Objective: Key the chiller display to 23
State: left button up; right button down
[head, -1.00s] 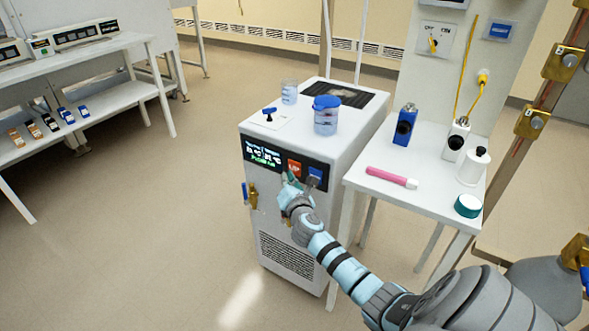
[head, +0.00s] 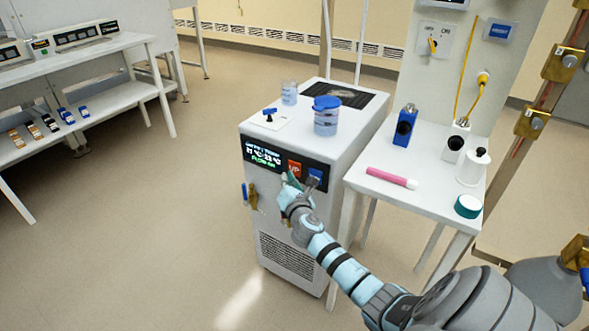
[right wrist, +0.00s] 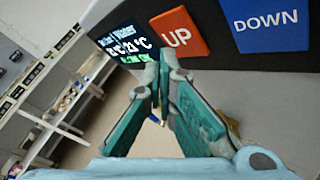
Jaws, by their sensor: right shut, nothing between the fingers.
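The white chiller (head: 345,130) carries a dark front panel with a lit display (head: 262,156), an orange-red UP button (head: 294,168) and a blue DOWN button (head: 315,174). In the right wrist view the display (right wrist: 127,45) shows two °C values; the right one looks like 21, but the digits are too small to be sure. The UP button (right wrist: 180,33) and DOWN button (right wrist: 264,20) are large there. My right gripper (head: 290,182) is shut and empty, its teal fingertips (right wrist: 161,65) just below and left of UP. Contact is not clear. My left gripper is out of view.
A blue-lidded jar (head: 326,118) and a small beaker (head: 289,93) stand on the chiller top. A brass valve (head: 253,196) sticks out at its front left. The side table (head: 420,195) on the right holds bottles and a pink tube (head: 391,178). Floor left of the chiller is clear.

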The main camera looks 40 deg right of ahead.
jog(key=shift+d, duration=0.15)
jog(key=shift+w+d, duration=0.1)
jog(key=shift+d, duration=0.15)
jog(key=shift+w+d, duration=0.1)
jog(key=shift+d, duration=0.3)
dwell(0.7)
jog(key=shift+a, duration=0.1)
jog(key=shift+s+a+p, duration=0.25)
jog(key=shift+a+p, duration=0.05)
jog(key=shift+a, duration=0.4)
jog(key=a, duration=0.2)
jog(key=s+a+p, duration=0.1)
jog(key=a, duration=0.1)
jog(key=shift+s+a, duration=0.2)
jog(key=shift+a, duration=0.2)
